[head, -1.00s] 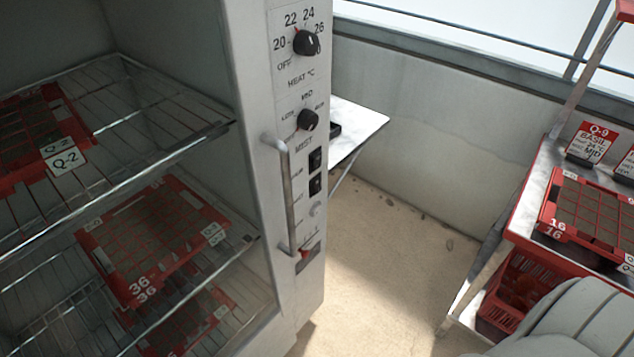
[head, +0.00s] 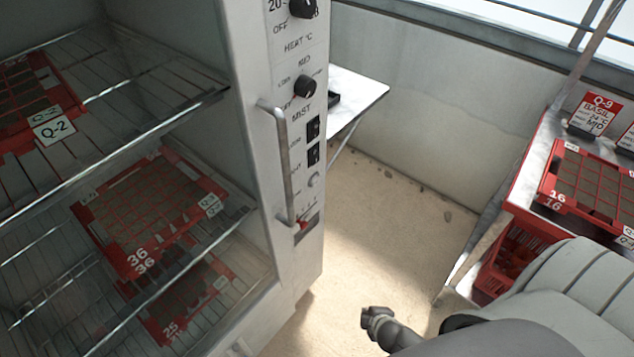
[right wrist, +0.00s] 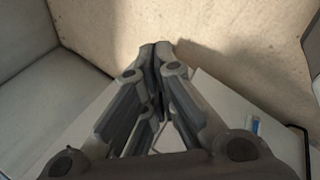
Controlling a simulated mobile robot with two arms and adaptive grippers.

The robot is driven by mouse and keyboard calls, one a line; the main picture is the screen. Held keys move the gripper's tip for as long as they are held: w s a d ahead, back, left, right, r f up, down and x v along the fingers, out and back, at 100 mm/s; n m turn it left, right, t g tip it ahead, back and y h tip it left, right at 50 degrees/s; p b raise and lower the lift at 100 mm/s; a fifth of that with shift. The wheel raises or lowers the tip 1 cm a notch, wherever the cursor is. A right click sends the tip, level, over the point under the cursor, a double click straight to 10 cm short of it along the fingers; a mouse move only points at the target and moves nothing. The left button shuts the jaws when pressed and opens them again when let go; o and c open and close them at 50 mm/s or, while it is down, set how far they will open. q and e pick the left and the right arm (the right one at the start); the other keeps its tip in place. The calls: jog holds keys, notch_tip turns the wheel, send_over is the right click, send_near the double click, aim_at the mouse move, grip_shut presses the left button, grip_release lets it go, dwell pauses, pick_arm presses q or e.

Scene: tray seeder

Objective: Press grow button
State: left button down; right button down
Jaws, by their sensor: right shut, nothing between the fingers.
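The grow cabinet's control panel (head: 304,125) runs down the front edge of the cabinet. It carries a heat knob (head: 303,6), a mist knob (head: 305,87), two black rocker switches (head: 313,128), a small round grey button (head: 313,181) and a red control (head: 302,225) low down. The labels beside the lower controls are too small to read, so I cannot tell which is the grow button. My right gripper (head: 369,318) is low over the floor, right of the panel and apart from it. In the right wrist view its fingers (right wrist: 156,50) are shut and empty.
A vertical handle (head: 283,165) stands out along the panel's left side. A small white side table (head: 360,95) is behind the cabinet. A bench with a red tray (head: 590,190) stands at right; bare floor (head: 400,220) lies between.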

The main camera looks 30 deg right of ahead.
aim_at(315, 181)
jog(key=w+d+r+n+t+h, duration=0.1)
jog(key=w+r, duration=0.4)
jog(key=r, duration=0.5)
jog(key=w+d+r+n+t+h, duration=0.1)
jog(key=w+r+n+t, duration=0.3)
jog(key=r, duration=0.7)
jog(key=w+d+r+n+t+h, duration=0.1)
jog(key=w+r+n+t, duration=0.2)
jog(key=w+r, duration=0.4)
notch_tip(315, 181, up, 4)
jog(key=shift+w+r+n+b, duration=0.1)
jog(key=shift+w+n+b, duration=0.2)
jog(key=shift+n+b, duration=0.1)
jog(key=w+a, duration=0.3)
jog(key=w, duration=0.5)
jog(key=shift+a, duration=0.2)
jog(key=shift+w, duration=0.25)
jog(key=shift+w+a, duration=0.15)
jog(key=shift+w, duration=0.1)
